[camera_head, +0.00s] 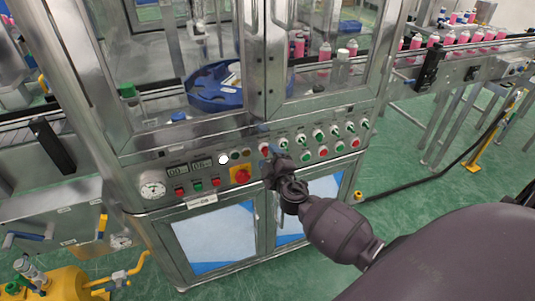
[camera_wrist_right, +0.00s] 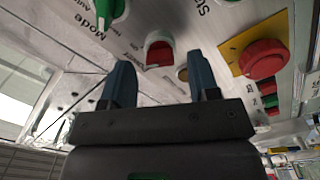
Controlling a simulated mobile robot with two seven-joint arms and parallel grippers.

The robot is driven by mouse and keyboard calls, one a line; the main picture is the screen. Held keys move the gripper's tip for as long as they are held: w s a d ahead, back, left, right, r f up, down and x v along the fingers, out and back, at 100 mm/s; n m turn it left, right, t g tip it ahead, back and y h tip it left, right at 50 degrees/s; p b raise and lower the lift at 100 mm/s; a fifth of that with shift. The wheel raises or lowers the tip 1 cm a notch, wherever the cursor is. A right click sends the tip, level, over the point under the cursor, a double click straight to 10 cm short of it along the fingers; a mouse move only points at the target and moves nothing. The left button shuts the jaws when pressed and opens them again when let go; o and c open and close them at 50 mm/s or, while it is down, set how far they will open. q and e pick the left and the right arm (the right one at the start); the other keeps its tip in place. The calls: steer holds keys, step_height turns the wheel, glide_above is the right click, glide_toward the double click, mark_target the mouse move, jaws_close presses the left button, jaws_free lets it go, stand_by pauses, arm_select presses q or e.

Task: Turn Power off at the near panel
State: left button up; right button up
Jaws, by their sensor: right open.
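The near panel (camera_head: 215,190) is the metal control face on the front of the machine. In the right wrist view, a red rocker switch (camera_wrist_right: 159,53) in a pale frame sits beside a partly covered label that reads like Power. My right gripper (camera_head: 272,155) is at the panel, right of the emergency stop (camera_head: 241,174). In the wrist view my right gripper (camera_wrist_right: 162,78) is open, its two blue fingers apart, with the red switch ahead between them. No contact shows. In the head view the gripper seems to hide this switch. My left gripper is not in view.
In the wrist view, a green Mode knob (camera_wrist_right: 113,12) is left of the switch and a red mushroom button (camera_wrist_right: 263,60) on a yellow plate is right. Rows of green and red controls (camera_head: 322,152) lie right of the gripper. A pressure gauge (camera_head: 152,190) is at left.

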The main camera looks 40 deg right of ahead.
steer(key=shift+x, duration=0.9)
steer(key=c, duration=0.9)
steer(key=n, duration=0.6)
steer(key=shift+n, duration=0.3)
steer(key=n+p, duration=0.1)
steer(key=n, duration=0.4)
steer(key=shift+f, duration=0.1)
steer(key=shift+n, duration=0.4)
